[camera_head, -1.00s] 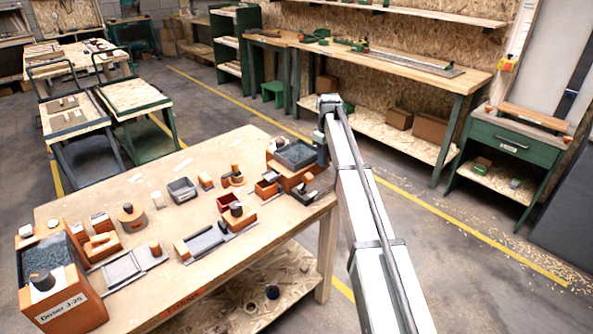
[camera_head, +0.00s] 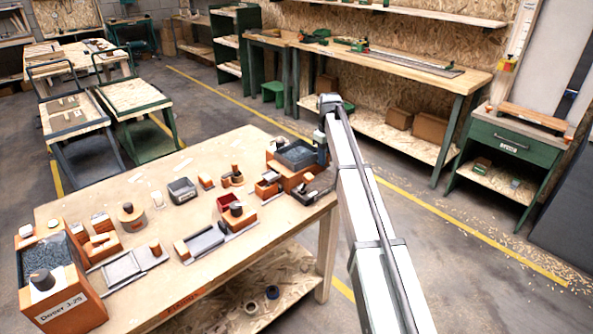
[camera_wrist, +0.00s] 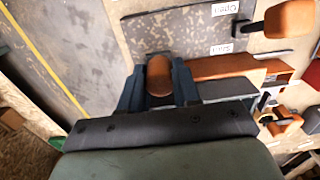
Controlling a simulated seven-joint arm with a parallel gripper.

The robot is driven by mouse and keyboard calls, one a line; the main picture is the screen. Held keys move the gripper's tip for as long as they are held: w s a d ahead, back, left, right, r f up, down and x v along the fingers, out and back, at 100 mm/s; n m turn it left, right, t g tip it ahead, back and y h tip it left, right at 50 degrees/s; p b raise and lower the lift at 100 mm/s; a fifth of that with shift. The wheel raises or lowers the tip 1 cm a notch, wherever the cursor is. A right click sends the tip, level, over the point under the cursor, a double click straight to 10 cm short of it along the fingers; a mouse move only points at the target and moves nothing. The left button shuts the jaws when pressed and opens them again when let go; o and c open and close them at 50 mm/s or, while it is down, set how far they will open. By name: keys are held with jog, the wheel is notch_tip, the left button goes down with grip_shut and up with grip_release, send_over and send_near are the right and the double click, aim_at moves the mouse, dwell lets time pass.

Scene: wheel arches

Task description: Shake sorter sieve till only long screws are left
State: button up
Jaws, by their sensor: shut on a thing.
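The sieve looks to be the dark grey tray (camera_head: 299,152) on an orange body at the table's far right corner. My gripper (camera_head: 321,160) is beside its right end, and the fingertips are hard to make out there. In the wrist view my gripper (camera_wrist: 158,82) is shut on a rounded orange handle (camera_wrist: 158,70), with a blue finger on each side. A speckled grey surface (camera_wrist: 165,32) lies beyond the handle. Single screws and their lengths cannot be made out in either view.
An orange box labelled Doser (camera_head: 65,290) stands at the table's front left. Several small trays and orange blocks, among them a grey bin (camera_head: 182,190), lie across the wooden table (camera_head: 80,200). An orange knob (camera_wrist: 290,19) is at the wrist view's upper right.

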jog(key=shift+w+d, duration=0.45)
jog(key=shift+d, duration=0.05)
jog(key=shift+s+a, duration=0.1)
jog(key=shift+a, duration=0.05)
jog(key=shift+s+a, duration=1.15)
jog(key=shift+s, duration=0.05)
jog(key=o, duration=0.8)
notch_tip(320, 180, up, 7)
